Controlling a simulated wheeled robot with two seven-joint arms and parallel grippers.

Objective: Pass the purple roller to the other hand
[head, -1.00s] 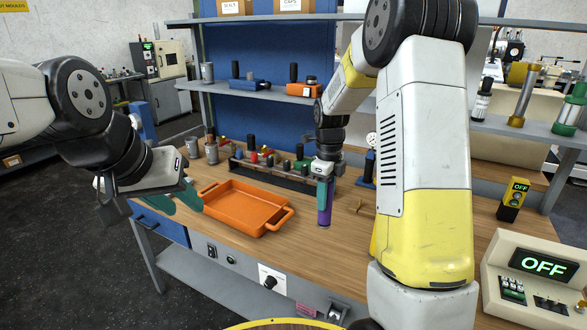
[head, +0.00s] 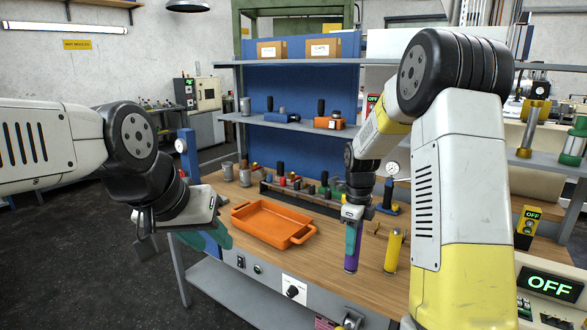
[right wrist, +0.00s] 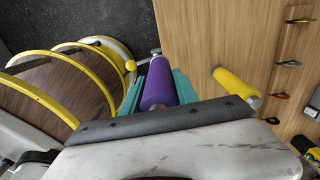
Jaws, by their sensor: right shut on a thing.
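The purple roller (head: 352,256) hangs roughly upright in my right gripper (head: 353,232), near the front edge of the workbench, right of the orange tray. The right wrist view shows the roller (right wrist: 160,84) between the teal fingers of the right gripper (right wrist: 159,92), which is shut on it. My left gripper (head: 206,240) is at the left, beside the bench's left end. Its teal fingers look apart, with nothing seen between them. A yellow roller (head: 394,251) stands on the bench just right of the purple one; it also shows in the right wrist view (right wrist: 237,82).
The orange tray (head: 272,238) looks empty and sits on the wooden workbench (head: 335,278) between my grippers. A rack with several small tools (head: 300,195) stands behind it. A dial gauge stand (head: 389,192) is at the back right. The air in front of the bench's left end is clear.

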